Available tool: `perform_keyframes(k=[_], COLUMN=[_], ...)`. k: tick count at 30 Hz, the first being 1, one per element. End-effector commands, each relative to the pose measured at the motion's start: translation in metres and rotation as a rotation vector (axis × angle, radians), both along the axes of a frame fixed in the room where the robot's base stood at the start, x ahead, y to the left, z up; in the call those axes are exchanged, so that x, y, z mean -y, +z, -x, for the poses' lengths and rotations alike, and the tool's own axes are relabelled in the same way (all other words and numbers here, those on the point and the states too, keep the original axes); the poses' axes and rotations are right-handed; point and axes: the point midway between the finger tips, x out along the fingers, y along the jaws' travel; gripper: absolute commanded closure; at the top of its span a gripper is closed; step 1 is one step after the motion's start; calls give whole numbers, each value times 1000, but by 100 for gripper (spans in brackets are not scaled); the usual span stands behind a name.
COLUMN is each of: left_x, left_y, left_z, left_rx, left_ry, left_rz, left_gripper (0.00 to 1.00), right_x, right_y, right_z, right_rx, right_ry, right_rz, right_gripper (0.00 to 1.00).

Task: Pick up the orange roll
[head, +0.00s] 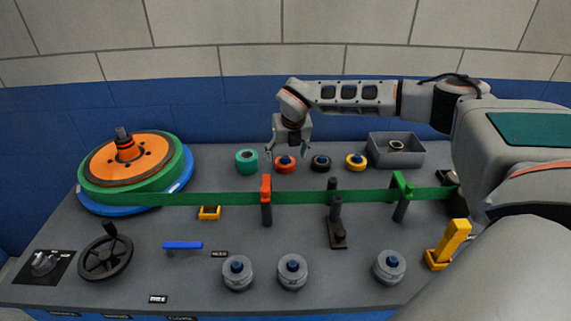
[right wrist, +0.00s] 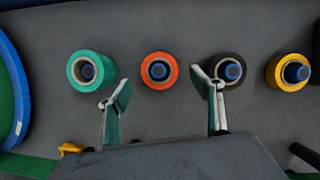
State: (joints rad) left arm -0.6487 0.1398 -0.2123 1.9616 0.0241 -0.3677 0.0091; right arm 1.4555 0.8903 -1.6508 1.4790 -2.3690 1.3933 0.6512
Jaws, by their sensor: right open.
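The orange roll (head: 285,164) stands on a blue peg at the back of the grey panel, between the teal roll (head: 246,161) and the black roll (head: 320,162). In the right wrist view the orange roll (right wrist: 159,71) shows whole, ahead of and between the two fingers. My right gripper (head: 287,152) is open and empty, pointing down above the orange roll. In the right wrist view its fingertips (right wrist: 166,92) are spread, the left one near the teal roll and the right one over part of the black roll. My left gripper is not in view.
A yellow roll (head: 356,161) and a grey bin (head: 414,149) are to the right. A green belt (head: 300,198) crosses in front of the rolls, past an orange post (head: 266,190). A large orange and green wheel (head: 100,166) is at the left.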

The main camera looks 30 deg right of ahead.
Motion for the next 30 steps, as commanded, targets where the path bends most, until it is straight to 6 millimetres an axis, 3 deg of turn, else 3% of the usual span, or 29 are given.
perform_keyframes(k=[9, 17, 22, 30], left_x=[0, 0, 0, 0], left_y=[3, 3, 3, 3], left_z=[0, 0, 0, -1], left_rx=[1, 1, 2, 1], left_ry=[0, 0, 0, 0], left_rz=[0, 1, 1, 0], left_gripper=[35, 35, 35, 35], right_x=[5, 5, 5, 5], right_y=[-35, -37, -37, -36], right_z=[-17, -18, -18, -18], right_rx=[-1, 1, 1, 1], right_ry=[-1, 0, -1, -1], right_rz=[0, 1, 1, 0], right_gripper=[34, 34, 77, 77])
